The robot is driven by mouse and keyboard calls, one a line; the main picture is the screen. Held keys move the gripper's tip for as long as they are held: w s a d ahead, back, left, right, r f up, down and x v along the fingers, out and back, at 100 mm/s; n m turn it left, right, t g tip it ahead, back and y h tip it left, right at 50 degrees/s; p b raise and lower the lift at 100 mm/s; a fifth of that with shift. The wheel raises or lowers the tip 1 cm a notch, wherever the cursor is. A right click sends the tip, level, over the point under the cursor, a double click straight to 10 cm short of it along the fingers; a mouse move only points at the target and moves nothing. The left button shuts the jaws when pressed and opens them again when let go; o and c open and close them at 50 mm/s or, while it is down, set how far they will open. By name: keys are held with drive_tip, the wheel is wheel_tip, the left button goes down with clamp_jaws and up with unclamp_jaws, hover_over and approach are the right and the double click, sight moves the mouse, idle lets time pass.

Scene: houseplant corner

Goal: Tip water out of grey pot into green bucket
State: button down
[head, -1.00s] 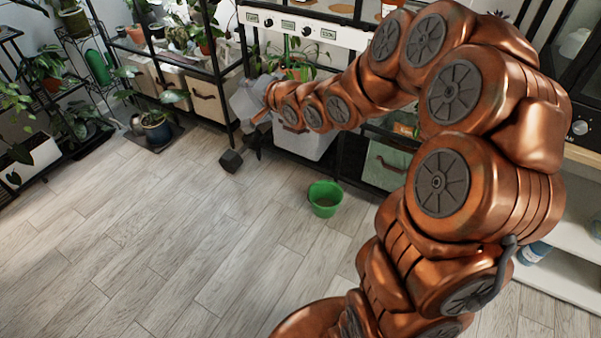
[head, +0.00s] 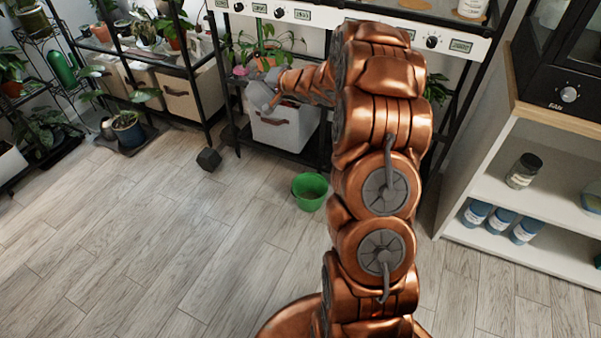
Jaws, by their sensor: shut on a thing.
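My gripper (head: 274,80) is at the end of my copper arm, in front of the shelf rack in the upper middle of the head view. It is small and partly hidden by my wrist. It is shut on a pale grey thing, seemingly the grey pot (head: 258,96); where pot and gripper meet is hard to tell. Its opening and any water are not visible. The green bucket (head: 310,191) stands upright on the floor, to the right of and lower in the picture than the gripper, clearly apart from it.
A white bin (head: 288,130) sits on the rack's lower shelf behind my gripper. A dark block (head: 208,159) lies on the floor left of the bucket. A white shelf unit (head: 470,232) with jars stands at the right. The wooden floor (head: 150,240) at left is clear.

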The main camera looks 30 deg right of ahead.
drive_tip(key=shift+n+y, duration=0.6)
drive_tip(key=shift+n, duration=0.1)
drive_tip(key=d+f+b, duration=0.1)
drive_tip(key=d+f, duration=0.1)
drive_tip(key=f, duration=0.1)
drive_tip(key=d+f+b, duration=0.1)
drive_tip(key=d+f, duration=0.1)
drive_tip(key=f, duration=0.1)
drive_tip(key=w+d+f+b, duration=0.1)
drive_tip(key=d+f, duration=0.1)
drive_tip(key=f, duration=0.2)
drive_tip(key=shift+f, duration=0.1)
drive_tip(key=s+f+n+b, duration=0.2)
drive_tip(key=f+n+b, duration=0.1)
drive_tip(key=f, duration=0.9)
drive_tip(key=s+d+f+n+g+b, duration=0.1)
drive_tip(key=s+f+n+b, duration=0.2)
drive_tip(key=f, duration=0.9)
drive_tip(key=s+d+f+n+g+b, duration=0.1)
drive_tip(key=s+f+n+b, duration=0.2)
drive_tip(key=f, duration=0.9)
drive_tip(key=shift+d+f+n+b, duration=0.25)
drive_tip(key=shift+n+b, duration=0.75)
drive_tip(key=shift+b, duration=0.5)
drive_tip(key=shift+s+f+n+h+b, duration=0.2)
drive_tip(key=shift+n+h+b, duration=0.1)
drive_tip(key=shift+b, duration=0.65)
drive_tip(key=shift+a+r+p, duration=0.1)
drive_tip(key=shift+r+p, duration=1.1)
drive_tip(key=shift+r, duration=0.4)
